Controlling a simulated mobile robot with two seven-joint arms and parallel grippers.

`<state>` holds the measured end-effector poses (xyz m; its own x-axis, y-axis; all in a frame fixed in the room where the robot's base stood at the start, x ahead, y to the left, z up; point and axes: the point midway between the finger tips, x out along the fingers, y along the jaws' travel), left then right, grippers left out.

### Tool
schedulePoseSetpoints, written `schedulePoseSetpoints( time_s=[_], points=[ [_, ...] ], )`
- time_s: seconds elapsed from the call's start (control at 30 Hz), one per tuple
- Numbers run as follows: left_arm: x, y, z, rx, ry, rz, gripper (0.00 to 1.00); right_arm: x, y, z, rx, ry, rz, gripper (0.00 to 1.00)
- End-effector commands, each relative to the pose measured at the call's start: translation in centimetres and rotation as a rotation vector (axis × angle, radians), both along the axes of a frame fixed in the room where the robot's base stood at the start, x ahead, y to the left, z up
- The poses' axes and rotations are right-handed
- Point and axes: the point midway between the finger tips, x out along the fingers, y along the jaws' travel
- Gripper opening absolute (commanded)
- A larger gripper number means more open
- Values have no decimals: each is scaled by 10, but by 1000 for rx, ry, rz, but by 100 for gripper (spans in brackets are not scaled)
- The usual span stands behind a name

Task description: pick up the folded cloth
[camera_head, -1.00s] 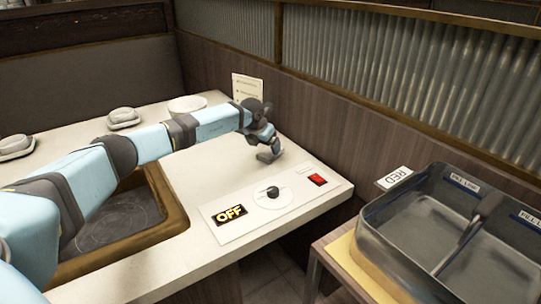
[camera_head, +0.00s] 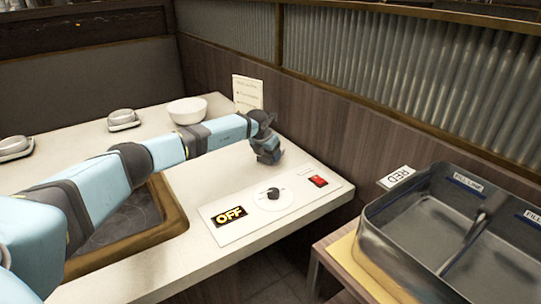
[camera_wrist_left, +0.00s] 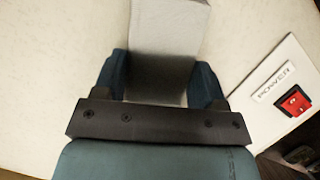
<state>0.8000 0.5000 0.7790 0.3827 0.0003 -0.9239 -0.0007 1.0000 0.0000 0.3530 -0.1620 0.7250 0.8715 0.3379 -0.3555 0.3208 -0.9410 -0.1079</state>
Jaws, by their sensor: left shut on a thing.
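The folded cloth (camera_wrist_left: 170,28) is a pale grey-white strip in the left wrist view. It lies between the two dark blue fingers of my left gripper (camera_wrist_left: 160,82) and extends beyond them to the top edge. The gripper is shut on it. In the head view my left gripper (camera_head: 268,157) points down close to the counter's back right part, near the wall. The cloth is hidden there by the gripper. I cannot tell whether the cloth still touches the counter. My right gripper is in neither view.
A control panel with an OFF label (camera_head: 229,215), a knob (camera_head: 273,193) and a red switch (camera_head: 318,181) lies in front of the gripper. A white bowl (camera_head: 187,110) and a paper sign (camera_head: 247,93) are behind. A metal two-compartment basin (camera_head: 378,248) stands right, past a gap.

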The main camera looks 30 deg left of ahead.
Motion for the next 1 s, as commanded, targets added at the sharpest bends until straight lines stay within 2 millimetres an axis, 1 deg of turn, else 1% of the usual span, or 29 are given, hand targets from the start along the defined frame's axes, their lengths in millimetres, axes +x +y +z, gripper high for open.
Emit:
schedulePoseSetpoints(
  time_s=[0.17, 0.27, 0.37, 0.5, 0.7, 0.8, 0.9, 1.0],
  points=[
    [0, 0, 6, 0, -2, 0, 39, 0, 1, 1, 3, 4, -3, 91],
    [1, 0, 20, 0, -3, 0, 39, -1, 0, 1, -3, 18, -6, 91],
    [1, 0, 42, -1, -4, -1, 39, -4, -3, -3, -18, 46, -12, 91],
    [1, 0, 82, 0, -4, -1, 39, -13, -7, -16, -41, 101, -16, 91],
    [1, 0, 139, -1, -4, 0, 39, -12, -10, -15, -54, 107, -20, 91],
    [1, 0, 162, 0, -4, 1, 39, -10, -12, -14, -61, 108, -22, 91],
    [0, 0, 179, 0, -2, 0, 39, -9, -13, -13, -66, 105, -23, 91],
    [0, 0, 192, 0, -2, 0, 39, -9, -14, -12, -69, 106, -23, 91]
  ],
)
